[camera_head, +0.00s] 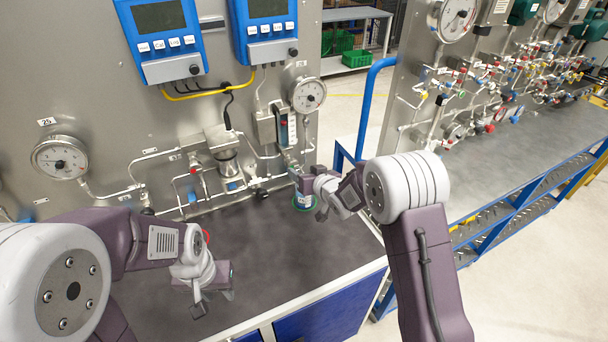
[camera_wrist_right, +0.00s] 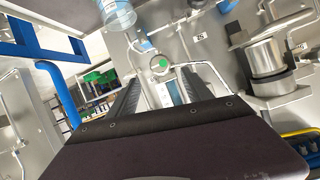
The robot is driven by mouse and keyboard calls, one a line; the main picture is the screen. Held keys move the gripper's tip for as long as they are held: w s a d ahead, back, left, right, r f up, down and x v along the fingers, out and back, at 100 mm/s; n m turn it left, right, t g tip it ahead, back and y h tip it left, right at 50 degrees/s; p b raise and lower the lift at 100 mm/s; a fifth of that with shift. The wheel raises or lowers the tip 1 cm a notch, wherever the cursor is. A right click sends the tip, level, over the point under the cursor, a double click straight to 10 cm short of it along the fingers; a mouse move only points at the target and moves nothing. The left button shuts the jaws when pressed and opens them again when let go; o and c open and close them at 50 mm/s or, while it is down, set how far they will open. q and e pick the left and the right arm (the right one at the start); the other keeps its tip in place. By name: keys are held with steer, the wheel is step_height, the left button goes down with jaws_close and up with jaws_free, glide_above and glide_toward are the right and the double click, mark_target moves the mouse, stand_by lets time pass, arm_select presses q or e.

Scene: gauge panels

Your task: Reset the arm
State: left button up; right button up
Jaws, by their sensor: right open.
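My left gripper (camera_head: 213,298) hangs over the dark worktop at the front left, its two fingers apart with nothing seen between them. My right gripper (camera_head: 325,210) is near the right end of the worktop, in front of the panel. It is open; in the right wrist view its two dark fingers (camera_wrist_right: 160,95) stand apart. A flowmeter with a clear tube (camera_wrist_right: 170,92) shows between and beyond them; I cannot tell its distance. It also shows in the head view (camera_head: 287,130). No object is seen held in either gripper.
A small container with a green rim (camera_head: 304,203) stands close to my right gripper, partly hidden. The steel panel (camera_head: 100,110) carries gauges (camera_head: 308,94), pipes and blue meters (camera_head: 165,38). The worktop (camera_head: 270,245) between my grippers is clear. A blue frame (camera_head: 372,100) stands right.

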stand_by(0.3)
steer(key=d+r+m+t+h+b, duration=0.1)
steer(key=d+r+b, duration=0.2)
steer(key=d+r, duration=0.2)
steer(key=s+d+f+m+g+h+b, duration=0.1)
steer(key=s+d+f+h+b, duration=0.1)
steer(key=s+d, duration=0.35)
steer(key=s+d+f+g, duration=0.1)
steer(key=s+f+g, duration=0.2)
steer(key=s, duration=0.6)
steer(key=s+d+f+g+h, duration=0.1)
steer(key=s+f+g, duration=0.3)
steer(key=s, duration=0.6)
steer(key=s+d+f+g+h, duration=0.1)
steer(key=s+f+g, duration=0.3)
steer(key=s, duration=0.5)
step_height(320, 180, down, 3)
steer(key=shift+s+d+r+m, duration=0.15)
steer(key=shift+s+d+m, duration=0.05)
steer(key=shift+d+m, duration=0.15)
